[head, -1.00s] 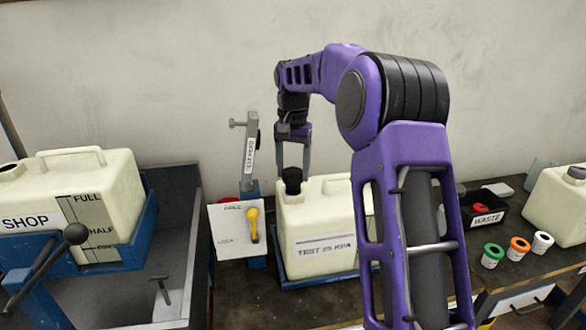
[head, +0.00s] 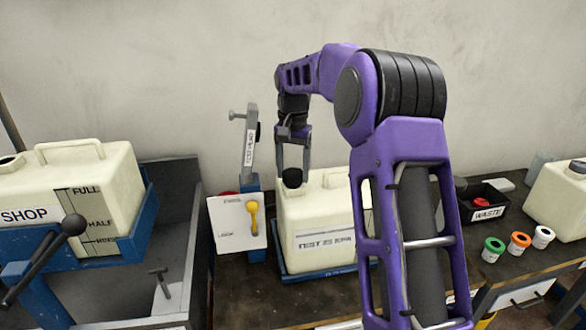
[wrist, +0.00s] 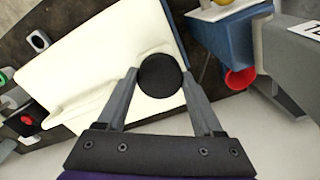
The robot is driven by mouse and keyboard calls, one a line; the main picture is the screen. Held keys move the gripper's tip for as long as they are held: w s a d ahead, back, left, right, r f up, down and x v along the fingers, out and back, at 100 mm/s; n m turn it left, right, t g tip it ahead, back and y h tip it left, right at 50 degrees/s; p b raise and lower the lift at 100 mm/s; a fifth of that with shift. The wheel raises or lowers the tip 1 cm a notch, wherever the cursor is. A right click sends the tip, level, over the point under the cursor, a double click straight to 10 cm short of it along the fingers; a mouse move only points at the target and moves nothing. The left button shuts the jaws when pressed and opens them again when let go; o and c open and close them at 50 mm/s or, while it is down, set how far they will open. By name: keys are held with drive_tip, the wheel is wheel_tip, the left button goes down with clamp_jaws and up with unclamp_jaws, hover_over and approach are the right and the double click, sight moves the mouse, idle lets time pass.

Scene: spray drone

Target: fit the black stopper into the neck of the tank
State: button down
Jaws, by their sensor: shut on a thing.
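The tank (head: 313,222) is a cream jug labelled TEST, standing in a blue tray in the middle of the head view. The black stopper (head: 292,178) is at the tank's upper left corner, where the neck is. My gripper (head: 293,168) is above that corner, pointing down, with its fingers shut on the stopper. In the wrist view the round black stopper (wrist: 161,78) sits between the fingertips, over the edge of the tank (wrist: 100,60). The stopper hides the neck, so I cannot tell how deep it sits.
A test head stand (head: 250,145) and a white card with a yellow lever (head: 254,218) stand left of the tank. The SHOP tank (head: 100,190) is further left. My arm covers the tank's right side.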

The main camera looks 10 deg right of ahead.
sight(293, 172)
drive_tip(key=shift+f, duration=0.4)
unclamp_jaws()
wheel_tip(293, 172, up, 18)
drive_tip(key=p, duration=0.2)
drive_tip(key=shift+f, duration=0.25)
idle(0.3)
